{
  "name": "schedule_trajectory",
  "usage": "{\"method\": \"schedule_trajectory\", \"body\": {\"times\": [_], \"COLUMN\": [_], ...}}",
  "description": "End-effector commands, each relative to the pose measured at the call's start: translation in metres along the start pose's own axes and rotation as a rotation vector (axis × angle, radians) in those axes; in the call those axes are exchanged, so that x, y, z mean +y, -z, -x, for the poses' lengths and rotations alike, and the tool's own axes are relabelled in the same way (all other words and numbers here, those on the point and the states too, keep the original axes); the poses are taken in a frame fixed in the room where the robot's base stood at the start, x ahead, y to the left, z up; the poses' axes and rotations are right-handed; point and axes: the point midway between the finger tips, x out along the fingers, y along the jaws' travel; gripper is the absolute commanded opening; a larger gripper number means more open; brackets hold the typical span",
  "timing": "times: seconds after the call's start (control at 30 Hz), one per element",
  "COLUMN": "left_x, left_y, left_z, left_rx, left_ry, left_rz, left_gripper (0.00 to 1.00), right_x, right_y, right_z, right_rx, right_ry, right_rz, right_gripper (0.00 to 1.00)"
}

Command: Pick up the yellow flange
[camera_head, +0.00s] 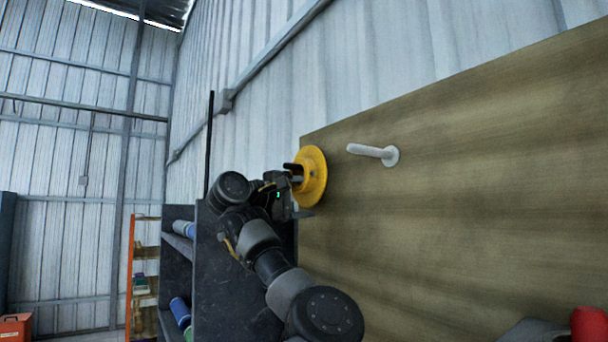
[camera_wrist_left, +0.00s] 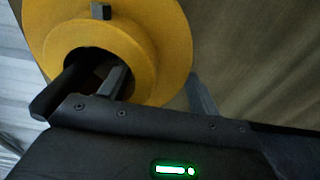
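The yellow flange (camera_head: 314,176) is a round disc with a raised hub, upright at the left edge of the wooden board. In the left wrist view the flange (camera_wrist_left: 172,42) fills the upper left, and its hub opening faces me. My left gripper (camera_head: 297,190) is at the flange's hub side. I see a gap beside the hub; contact is unclear. What supports the flange from behind is hidden. My right gripper is not in view.
The large wooden board (camera_head: 480,170) takes up the right side. A white peg (camera_head: 372,152) sticks out of it, bare. A dark shelf (camera_head: 230,275) with blue rolls stands below my left arm. A red object (camera_head: 590,325) shows at the bottom right corner.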

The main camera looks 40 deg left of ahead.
Motion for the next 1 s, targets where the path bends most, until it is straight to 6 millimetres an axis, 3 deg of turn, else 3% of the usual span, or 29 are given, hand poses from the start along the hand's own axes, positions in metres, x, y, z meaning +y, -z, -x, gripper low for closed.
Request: {"method": "schedule_trajectory", "body": {"times": [0.07, 0.47, 1.0], "left_x": [0.0001, 0.0, 0.001], "left_y": [0.0, 0.0, -0.0001], "left_z": [0.0002, 0.0002, 0.0008], "left_rx": [0.0, 0.0, 0.0], "left_ry": [0.0, 0.001, -0.003], "left_rz": [0.0, 0.0, -0.001], "left_gripper": [0.52, 0.0, 0.0], "right_x": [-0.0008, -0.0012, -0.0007], "right_y": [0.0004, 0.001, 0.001], "right_z": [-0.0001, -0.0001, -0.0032], "right_rx": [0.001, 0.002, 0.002], "right_ry": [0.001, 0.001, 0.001], "right_rz": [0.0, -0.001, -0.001], "right_gripper": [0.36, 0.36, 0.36]}}
